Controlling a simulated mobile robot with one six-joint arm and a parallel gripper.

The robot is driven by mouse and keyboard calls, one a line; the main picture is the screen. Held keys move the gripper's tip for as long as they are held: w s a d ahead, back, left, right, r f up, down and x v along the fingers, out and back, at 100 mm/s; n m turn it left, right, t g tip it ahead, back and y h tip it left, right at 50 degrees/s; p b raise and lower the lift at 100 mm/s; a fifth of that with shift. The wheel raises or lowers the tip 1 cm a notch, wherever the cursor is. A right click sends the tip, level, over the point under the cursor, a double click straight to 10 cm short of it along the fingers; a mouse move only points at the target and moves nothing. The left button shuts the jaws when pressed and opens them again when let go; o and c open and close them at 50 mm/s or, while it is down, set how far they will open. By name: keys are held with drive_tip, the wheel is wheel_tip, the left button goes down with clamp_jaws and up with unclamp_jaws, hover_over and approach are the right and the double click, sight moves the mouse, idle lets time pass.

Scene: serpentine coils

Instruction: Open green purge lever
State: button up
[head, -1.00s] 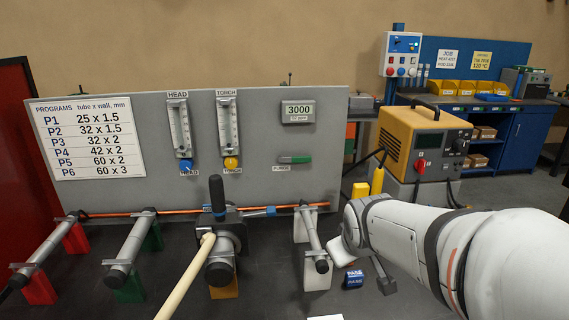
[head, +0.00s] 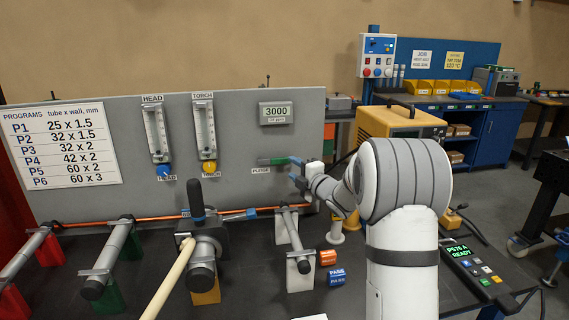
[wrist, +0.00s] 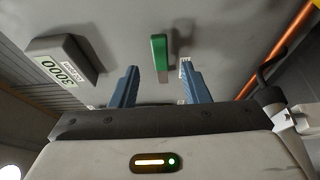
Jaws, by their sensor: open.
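The green purge lever (head: 277,161) lies level on the grey panel (head: 235,170), above the PURGE label (head: 261,170). My gripper (head: 293,168) is open at the lever's right end, its blue fingers pointing at the panel. In the wrist view the lever (wrist: 159,50) lies in line with the gap between the two blue fingertips (wrist: 158,72), one finger on each side. I see no contact, and I cannot tell how far the fingertips are from the lever in depth.
A grey 3000 display (head: 277,112) sits above the lever; it also shows in the wrist view (wrist: 62,65). Two flow meters (head: 205,126) are to the left. An orange tube (head: 150,219) runs low along the panel. A yellow machine (head: 400,122) stands right, behind my arm.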

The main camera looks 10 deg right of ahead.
sight(283, 162)
drive_tip(key=p+x, duration=0.1)
drive_tip(key=x, duration=0.4)
drive_tip(key=shift+w+a, duration=0.1)
drive_tip(key=shift+w, duration=0.1)
clamp_jaws()
idle(0.3)
